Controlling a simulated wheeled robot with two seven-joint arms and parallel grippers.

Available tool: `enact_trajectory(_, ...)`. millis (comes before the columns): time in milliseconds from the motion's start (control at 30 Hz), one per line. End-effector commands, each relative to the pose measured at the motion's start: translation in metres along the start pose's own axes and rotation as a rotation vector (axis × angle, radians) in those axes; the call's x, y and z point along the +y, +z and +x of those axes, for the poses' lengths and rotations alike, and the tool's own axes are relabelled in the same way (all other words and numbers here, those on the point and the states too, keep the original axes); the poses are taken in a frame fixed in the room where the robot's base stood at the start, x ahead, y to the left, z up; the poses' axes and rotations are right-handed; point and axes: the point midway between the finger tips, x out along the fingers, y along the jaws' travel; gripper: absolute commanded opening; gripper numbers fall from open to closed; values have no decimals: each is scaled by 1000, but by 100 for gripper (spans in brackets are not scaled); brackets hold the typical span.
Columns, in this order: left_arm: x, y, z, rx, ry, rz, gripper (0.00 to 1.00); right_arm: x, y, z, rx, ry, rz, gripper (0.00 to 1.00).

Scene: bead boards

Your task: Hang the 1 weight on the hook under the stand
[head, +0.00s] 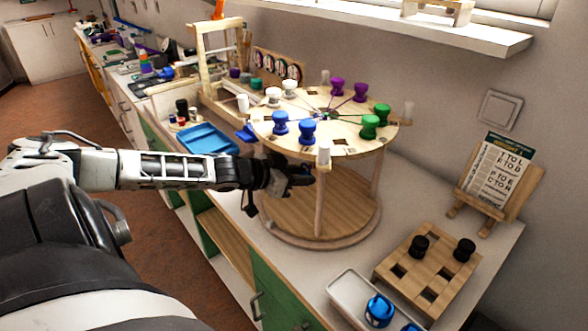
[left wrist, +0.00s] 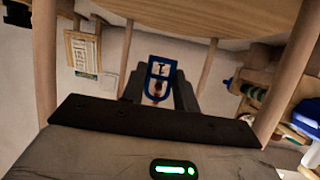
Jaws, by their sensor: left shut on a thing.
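The stand (head: 320,221) is a round two-level wooden frame on posts. My left gripper (head: 292,180) reaches in under its top disc, between the posts. In the left wrist view the gripper (left wrist: 159,92) is shut on a blue piece, apparently the weight (left wrist: 151,68), which has an upright loop shape and a dark mark on a pale face. The underside of the stand's top (left wrist: 210,14) is above it. In the head view the gripper hides the weight. I cannot make out the hook in either view. My right gripper is not in view.
Blue, green, purple and white pegs stand on the top disc (head: 345,150). A white tray (head: 345,288) with blue pieces (head: 380,311) and a wooden block with black pegs (head: 407,280) are at the front right. A blue tray (head: 207,139) lies left. Stand posts flank my gripper closely.

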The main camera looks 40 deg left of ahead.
Motion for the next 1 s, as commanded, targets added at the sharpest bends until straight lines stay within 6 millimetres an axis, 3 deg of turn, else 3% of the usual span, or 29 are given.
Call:
enact_trajectory(600, -6, -12, 33, 3, -2, 0, 4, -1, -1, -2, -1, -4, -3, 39)
enact_trajectory(1000, -7, -9, 40, 1, 0, 1, 4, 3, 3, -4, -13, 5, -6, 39)
